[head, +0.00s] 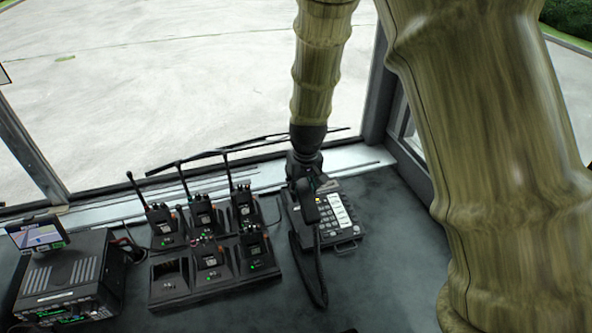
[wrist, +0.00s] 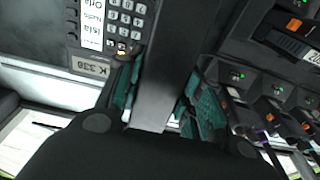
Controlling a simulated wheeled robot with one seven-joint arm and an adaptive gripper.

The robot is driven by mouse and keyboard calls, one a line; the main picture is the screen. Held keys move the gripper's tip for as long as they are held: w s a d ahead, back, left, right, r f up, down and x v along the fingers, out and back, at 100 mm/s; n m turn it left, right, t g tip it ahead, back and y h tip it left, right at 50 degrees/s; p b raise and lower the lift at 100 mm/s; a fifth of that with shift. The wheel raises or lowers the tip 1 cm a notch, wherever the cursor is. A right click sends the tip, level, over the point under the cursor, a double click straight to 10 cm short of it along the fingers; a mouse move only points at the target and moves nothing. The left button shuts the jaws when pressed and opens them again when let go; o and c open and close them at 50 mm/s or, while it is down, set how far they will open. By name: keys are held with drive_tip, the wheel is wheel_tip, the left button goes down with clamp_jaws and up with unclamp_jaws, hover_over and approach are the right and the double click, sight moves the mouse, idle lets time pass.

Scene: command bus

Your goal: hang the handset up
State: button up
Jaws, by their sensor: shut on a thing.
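The desk phone (head: 342,214) stands on the dark dashboard, right of the radio chargers, with a keypad, a white label strip and a lit yellow lamp. My gripper (head: 303,180) is over the phone's left side, pointing down, shut on the black handset (head: 308,207). In the wrist view the handset (wrist: 172,65) is a dark bar between the teal finger pads of my gripper (wrist: 158,100). The phone's keypad (wrist: 122,18) shows beside it at upper left. The handset overlaps the phone's left side; I cannot tell whether it touches the cradle, which is hidden.
A charger rack (head: 210,288) with several handheld radios stands close on the left. A radio unit (head: 68,280) with a small screen (head: 37,234) is farther left. The dashboard right of the phone is clear.

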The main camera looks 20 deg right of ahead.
drive_tip(key=shift+w+f+b, duration=0.1)
drive_tip(key=shift+f+b, duration=0.9)
drive_tip(key=shift+b, duration=0.05)
wheel_tip(320, 180, down, 3)
drive_tip(key=b, duration=0.2)
drive_tip(key=shift+b, duration=0.3)
drive_tip(key=shift+f, duration=0.95)
drive_tip(key=shift+f+p, duration=0.1)
drive_tip(key=shift+p, duration=0.25)
drive_tip(key=o, duration=1.3)
